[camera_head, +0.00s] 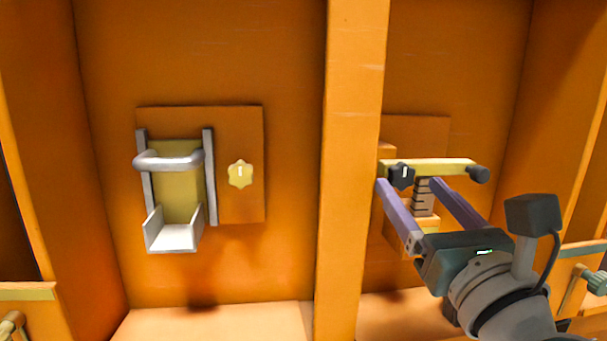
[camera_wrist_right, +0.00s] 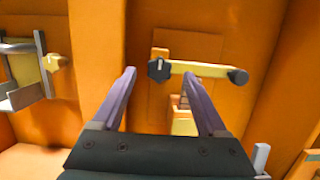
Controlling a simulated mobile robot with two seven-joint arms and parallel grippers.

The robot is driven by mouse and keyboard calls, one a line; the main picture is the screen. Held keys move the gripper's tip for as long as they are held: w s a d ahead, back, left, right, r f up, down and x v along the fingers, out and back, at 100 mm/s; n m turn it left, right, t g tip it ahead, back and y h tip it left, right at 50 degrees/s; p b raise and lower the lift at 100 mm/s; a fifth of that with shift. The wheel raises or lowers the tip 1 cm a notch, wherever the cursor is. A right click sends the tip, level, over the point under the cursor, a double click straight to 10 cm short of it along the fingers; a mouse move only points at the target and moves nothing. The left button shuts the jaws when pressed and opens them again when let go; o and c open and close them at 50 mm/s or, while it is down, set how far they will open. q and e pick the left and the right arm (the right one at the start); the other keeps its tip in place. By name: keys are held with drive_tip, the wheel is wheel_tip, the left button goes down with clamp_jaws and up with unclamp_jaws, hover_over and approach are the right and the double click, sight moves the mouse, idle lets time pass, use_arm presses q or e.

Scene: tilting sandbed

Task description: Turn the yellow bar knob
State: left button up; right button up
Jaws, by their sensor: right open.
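A yellow bar (camera_head: 445,166) lies nearly level in front of the right panel. It carries a dark star-shaped knob (camera_head: 402,176) with a white mark at its left end and a dark round knob (camera_head: 479,174) at its right end. The bar (camera_wrist_right: 200,69) and its star knob (camera_wrist_right: 160,69) also show in the right wrist view. My right gripper (camera_head: 409,183) is open, its two purple fingers pointing at the bar. Its fingertips (camera_wrist_right: 158,72) appear just below the bar near the star knob; I cannot tell whether they touch. My left gripper is out of view.
An orange post (camera_head: 352,150) stands close left of my right gripper. Left of it, a panel (camera_head: 240,130) holds a grey-handled slide (camera_head: 180,160) and a yellow star knob (camera_head: 240,174). A teal knob (camera_head: 593,280) sits at the far right.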

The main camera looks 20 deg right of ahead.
drive_tip(key=shift+x, duration=1.05)
drive_tip(key=shift+f, duration=0.1)
drive_tip(key=shift+c, duration=0.3)
clamp_jaws()
